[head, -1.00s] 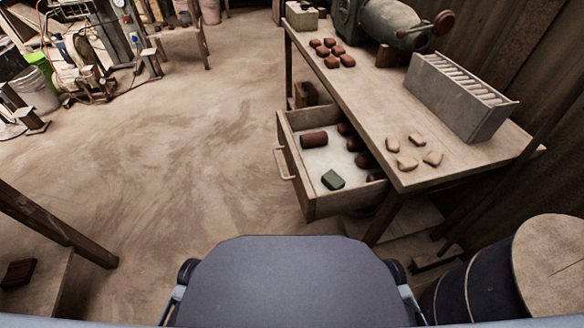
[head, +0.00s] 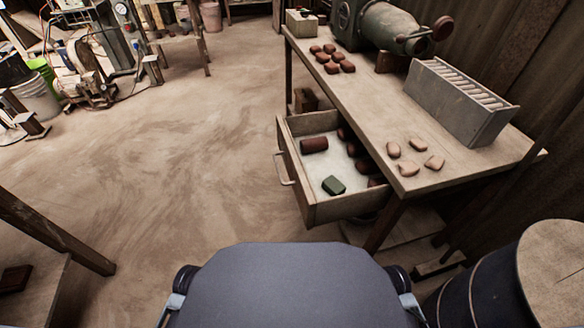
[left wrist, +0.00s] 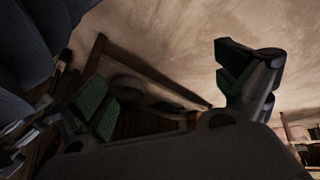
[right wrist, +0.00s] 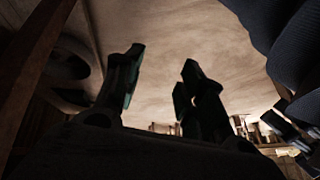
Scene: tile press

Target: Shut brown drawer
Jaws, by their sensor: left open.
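The brown drawer (head: 295,190) stands pulled out from under the left side of the workbench in the head view. Its handle (head: 283,169) is on the front panel, which faces left. Inside lie a dark red cylinder (head: 314,145), a green block (head: 333,185) and several dark red pieces, partly hidden under the bench top. Neither gripper shows in the head view. My left gripper (left wrist: 165,85) is open and empty in the left wrist view. My right gripper (right wrist: 160,76) has its fingers apart with nothing between them in the right wrist view.
The workbench (head: 375,125) holds reddish pieces (head: 331,58), pale pieces (head: 408,164), a grey rack (head: 455,108) and a green machine (head: 390,27). A dark barrel (head: 480,290) stands at lower right. A low wooden stand (head: 35,245) is at lower left. The floor left of the drawer is clear.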

